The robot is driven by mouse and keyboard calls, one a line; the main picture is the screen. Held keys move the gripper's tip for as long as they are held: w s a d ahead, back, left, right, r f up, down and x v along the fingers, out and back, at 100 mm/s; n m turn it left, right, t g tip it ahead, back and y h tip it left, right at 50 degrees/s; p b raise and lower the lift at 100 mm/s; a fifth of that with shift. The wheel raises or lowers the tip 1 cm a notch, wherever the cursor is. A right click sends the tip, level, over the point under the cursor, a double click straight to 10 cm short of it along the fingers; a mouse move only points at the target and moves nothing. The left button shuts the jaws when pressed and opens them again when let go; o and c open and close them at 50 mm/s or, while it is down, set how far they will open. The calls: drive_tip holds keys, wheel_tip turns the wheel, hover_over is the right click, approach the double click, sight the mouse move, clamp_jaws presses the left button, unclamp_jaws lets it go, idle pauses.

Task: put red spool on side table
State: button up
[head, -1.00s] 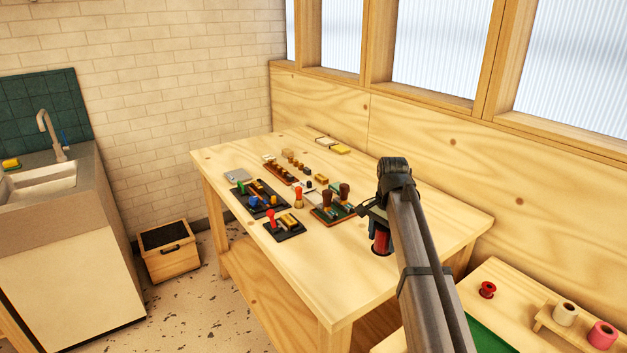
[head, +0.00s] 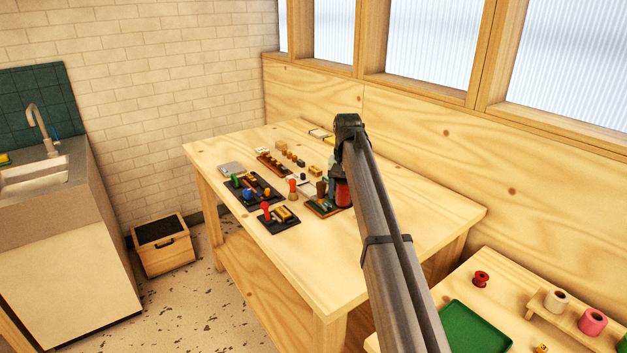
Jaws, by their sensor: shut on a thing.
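A red spool (head: 343,194) with a dark end hangs at the far end of my arm, over the right part of the big wooden table. My gripper (head: 341,180) is shut on it; the arm hides most of the fingers and part of the spool. The spool appears to be above the tabletop, but its exact height is hard to tell. The side table (head: 453,281) is the lower wooden one at the bottom right. A second, smaller red spool (head: 481,279) stands on it.
The side table also bears a green tray (head: 470,333) and a wooden rack with a cream roll (head: 556,300) and a pink roll (head: 592,322). Stamps and blocks on dark trays (head: 280,222) crowd the big table's middle (head: 345,275). Its front right is clear.

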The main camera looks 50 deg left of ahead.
drive_tip(key=shift+f, duration=5)
drive_tip(key=shift+f, duration=0.1)
drive_tip(key=o, duration=1.1)
wheel_tip(320, 180, up, 12)
drive_tip(key=shift+r, duration=0.15)
